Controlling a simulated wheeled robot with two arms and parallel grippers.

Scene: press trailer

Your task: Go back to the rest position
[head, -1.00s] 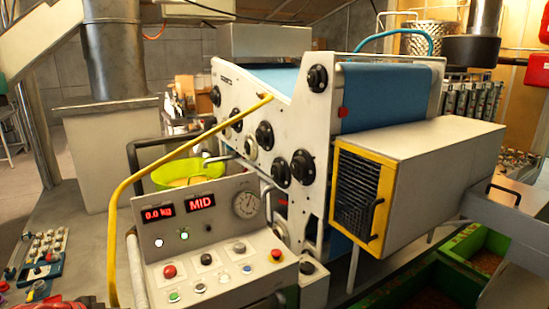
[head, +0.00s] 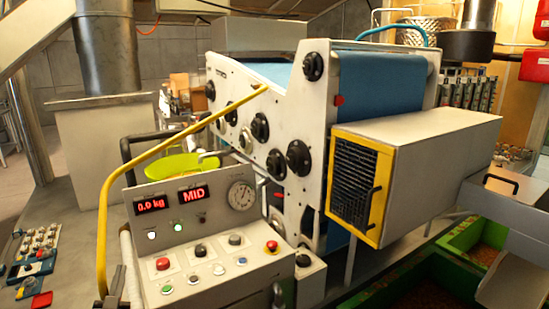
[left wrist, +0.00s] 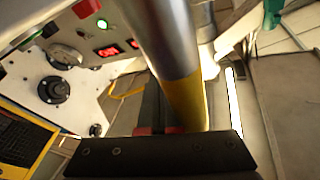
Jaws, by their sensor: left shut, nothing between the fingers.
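My left gripper (head: 112,291) shows only in part at the bottom left of the head view, beside the lower end of the yellow bent rail (head: 103,225). In the left wrist view its dark fingers (left wrist: 160,118) are together, with nothing held. A grey tube with a yellow end (left wrist: 185,100) lies close to the fingers in that view; I cannot tell whether they touch. My right gripper is not in view.
The control panel (head: 215,215) reads 0.0 kg and MID, beside the white press (head: 300,120). A yellow-framed grey box (head: 430,165) juts out at the right. Green crates (head: 465,240) stand below it. Small controls lie on the left table (head: 70,235).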

